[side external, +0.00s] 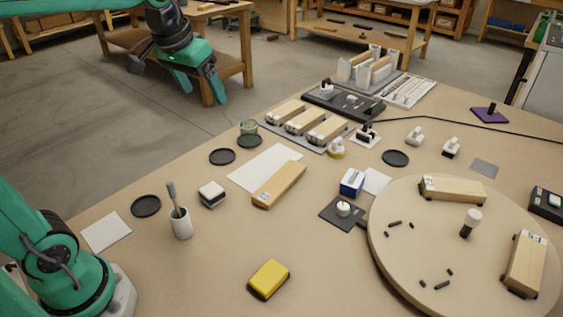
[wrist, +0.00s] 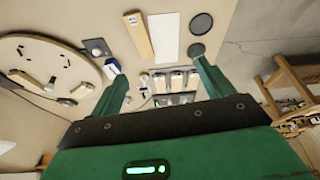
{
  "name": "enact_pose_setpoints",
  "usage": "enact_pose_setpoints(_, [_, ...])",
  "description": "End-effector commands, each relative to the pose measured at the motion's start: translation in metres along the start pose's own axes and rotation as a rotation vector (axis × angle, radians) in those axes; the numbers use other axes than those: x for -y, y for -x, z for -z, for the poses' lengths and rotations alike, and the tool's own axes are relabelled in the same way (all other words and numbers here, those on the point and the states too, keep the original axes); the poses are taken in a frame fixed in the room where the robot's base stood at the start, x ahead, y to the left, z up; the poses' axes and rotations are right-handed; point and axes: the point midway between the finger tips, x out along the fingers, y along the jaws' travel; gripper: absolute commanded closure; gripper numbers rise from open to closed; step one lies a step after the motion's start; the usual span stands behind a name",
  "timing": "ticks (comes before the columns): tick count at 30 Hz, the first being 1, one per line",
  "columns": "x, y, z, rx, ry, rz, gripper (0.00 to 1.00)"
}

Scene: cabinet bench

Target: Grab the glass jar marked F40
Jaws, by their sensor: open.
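A small clear greenish glass jar (side external: 248,127) stands at the table's far left edge, by a dark round coaster. Its marking is too small to read, so I cannot confirm F40. In the wrist view a greenish round thing (wrist: 196,49) shows at the tip of the right finger; it may be this jar, partly hidden. My gripper (side external: 180,83) is open and empty, raised beyond the table's far left edge, apart from the jar. In the wrist view my gripper (wrist: 162,68) shows two green fingers spread wide, with nothing held between them.
Dark coasters (side external: 222,157) lie near the jar. Wooden blocks on a grey tray (side external: 306,124) stand right of it. A white sheet (side external: 262,167), a cup with a tool (side external: 181,222), a yellow block (side external: 268,279) and a round board (side external: 400,270) are nearer. The front left tabletop has free room.

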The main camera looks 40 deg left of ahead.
Motion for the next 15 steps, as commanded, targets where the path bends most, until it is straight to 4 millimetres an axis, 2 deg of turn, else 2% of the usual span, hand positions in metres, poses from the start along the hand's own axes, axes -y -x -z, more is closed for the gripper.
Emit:
enact_pose_setpoints(3, [0.005, -0.009, 0.027, 0.026, 0.021, 0.006, 0.20])
enact_pose_setpoints(15, [0.025, -0.051, 0.103, 0.102, 0.091, 0.024, 0.20])
